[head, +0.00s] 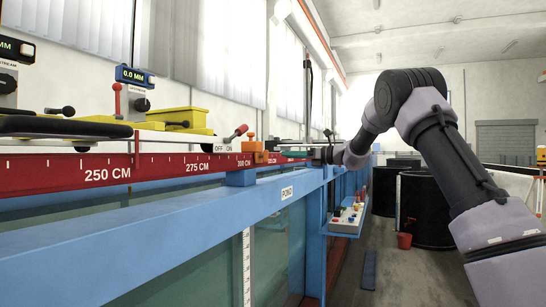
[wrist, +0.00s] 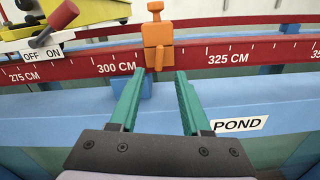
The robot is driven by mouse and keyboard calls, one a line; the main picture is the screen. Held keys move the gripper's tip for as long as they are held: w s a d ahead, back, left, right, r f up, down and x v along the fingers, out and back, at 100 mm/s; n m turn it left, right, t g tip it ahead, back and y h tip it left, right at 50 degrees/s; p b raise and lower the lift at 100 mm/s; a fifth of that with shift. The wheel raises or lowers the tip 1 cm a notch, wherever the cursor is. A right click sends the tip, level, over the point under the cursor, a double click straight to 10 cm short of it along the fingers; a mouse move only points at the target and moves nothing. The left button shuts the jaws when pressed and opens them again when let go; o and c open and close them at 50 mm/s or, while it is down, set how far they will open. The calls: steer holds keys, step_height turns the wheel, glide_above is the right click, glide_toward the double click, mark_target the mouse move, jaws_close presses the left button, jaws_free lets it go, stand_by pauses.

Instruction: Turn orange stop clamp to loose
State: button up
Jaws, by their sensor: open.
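The orange stop clamp (wrist: 158,45) sits on the red scale rail, just right of the 300 CM mark. It has a block-like body with a small upright knob on top. It also shows in the head view (head: 254,147) near the rail's far end. My gripper (wrist: 160,75) is open and empty, with its two green fingers apart. In the wrist view the fingertips point at the rail just below the clamp, one to each side, and do not appear to touch it. In the head view my gripper (head: 292,152) is small and partly hard to make out beside the clamp.
The red rail (wrist: 90,69) runs along the blue flume edge (wrist: 265,95). A yellow carriage with a red-handled OFF/ON lever (wrist: 62,16) stands left of the clamp. A blue shelf (head: 347,220) with small items juts out from the flume. Black barrels (head: 427,210) stand beyond.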

mark_target(264, 156)
steer(key=x, duration=0.8)
steer(key=shift+a, duration=0.4)
steer(key=shift+w, duration=0.15)
jaws_close()
